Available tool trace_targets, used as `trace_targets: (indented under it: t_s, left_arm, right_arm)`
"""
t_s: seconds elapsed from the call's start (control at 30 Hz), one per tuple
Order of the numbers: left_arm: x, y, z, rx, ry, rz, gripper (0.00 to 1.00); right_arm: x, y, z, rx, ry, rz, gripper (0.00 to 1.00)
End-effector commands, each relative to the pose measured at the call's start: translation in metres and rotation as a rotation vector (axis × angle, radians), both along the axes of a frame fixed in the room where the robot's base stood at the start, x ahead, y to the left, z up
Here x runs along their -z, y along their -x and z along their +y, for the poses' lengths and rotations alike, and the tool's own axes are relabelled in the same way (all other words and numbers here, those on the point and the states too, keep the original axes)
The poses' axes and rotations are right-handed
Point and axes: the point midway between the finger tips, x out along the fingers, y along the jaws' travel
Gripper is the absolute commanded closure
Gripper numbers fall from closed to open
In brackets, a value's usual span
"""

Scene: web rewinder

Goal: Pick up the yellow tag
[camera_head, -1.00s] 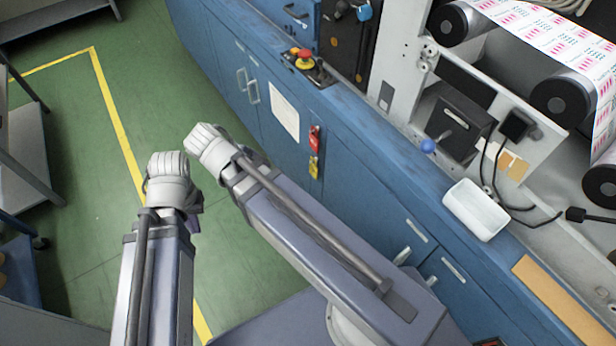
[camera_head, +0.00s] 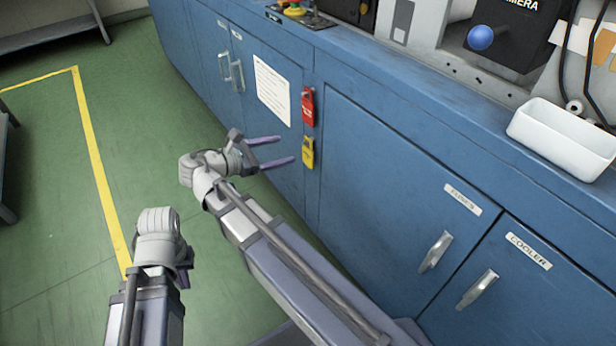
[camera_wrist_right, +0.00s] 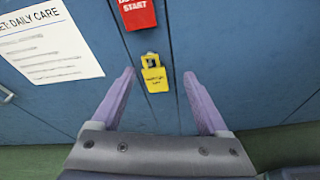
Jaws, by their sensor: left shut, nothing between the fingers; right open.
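The yellow tag (camera_head: 308,152) hangs on the front of the blue cabinet, just below a red tag. In the right wrist view the yellow tag (camera_wrist_right: 155,74) shows dark print and a hole at its top. My right gripper (camera_head: 286,150) is open and points at the cabinet. In the wrist view its purple fingers (camera_wrist_right: 159,76) stand on either side of the tag with a gap on both sides. Nothing is held. My left gripper (camera_head: 186,268) is low at the left, mostly hidden behind its wrist, away from the cabinet.
The red tag (camera_head: 308,107) hangs close above. A white printed sheet (camera_head: 272,90) is on the door to the left. Door handles (camera_head: 436,251) stick out at the right. A white tray (camera_head: 562,138) sits on the ledge. Green floor (camera_head: 60,200) is open at the left.

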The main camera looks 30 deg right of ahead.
Motion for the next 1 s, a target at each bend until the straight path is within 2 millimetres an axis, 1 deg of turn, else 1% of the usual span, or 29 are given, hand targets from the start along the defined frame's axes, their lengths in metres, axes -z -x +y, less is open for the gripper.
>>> trace_targets:
  t_s: [0.03, 0.1, 0.2, 0.33, 0.4, 0.5, 0.7, 0.77, 0.93, 1.0]
  left_arm:
    - [0.034, 0.0, 0.0, 0.0, 0.0, 0.0, 1.0]
    - [0.055, 0.0, 0.0, 0.0, 0.0, -0.001, 1.0]
    - [0.078, 0.0, 0.0, 0.0, -0.001, -0.001, 1.0]
    - [0.098, 0.0, 0.0, 0.0, 0.0, -0.002, 1.0]
    - [0.104, 0.0, 0.0, 0.0, 0.0, -0.002, 1.0]
    - [0.107, 0.0, 0.0, 0.0, 0.0, -0.002, 1.0]
    - [0.106, 0.0, 0.0, 0.0, 0.0, -0.002, 1.0]
    - [0.106, 0.0, 0.0, 0.0, 0.0, -0.002, 1.0]
    - [0.106, 0.0, 0.0, 0.0, 0.0, -0.002, 1.0]
    - [0.106, 0.0, 0.0, 0.0, 0.0, -0.002, 1.0]
  right_arm:
    - [0.026, -0.005, -0.004, -0.004, 0.044, 0.032, 0.22]
    - [0.034, -0.009, -0.008, -0.01, 0.105, 0.08, 0.22]
    - [0.042, -0.013, -0.013, -0.012, 0.182, 0.14, 0.22]
    - [0.047, -0.016, -0.016, -0.009, 0.253, 0.199, 0.22]
    - [0.048, -0.017, -0.018, -0.007, 0.278, 0.22, 0.22]
    - [0.047, -0.018, -0.018, -0.006, 0.298, 0.237, 0.22]
    - [0.045, -0.018, -0.021, -0.004, 0.304, 0.243, 0.22]
    - [0.045, -0.018, -0.024, -0.003, 0.302, 0.243, 0.22]
    - [0.045, -0.02, -0.042, -0.002, 0.302, 0.242, 0.22]
    - [0.045, -0.021, -0.045, -0.004, 0.301, 0.242, 0.22]
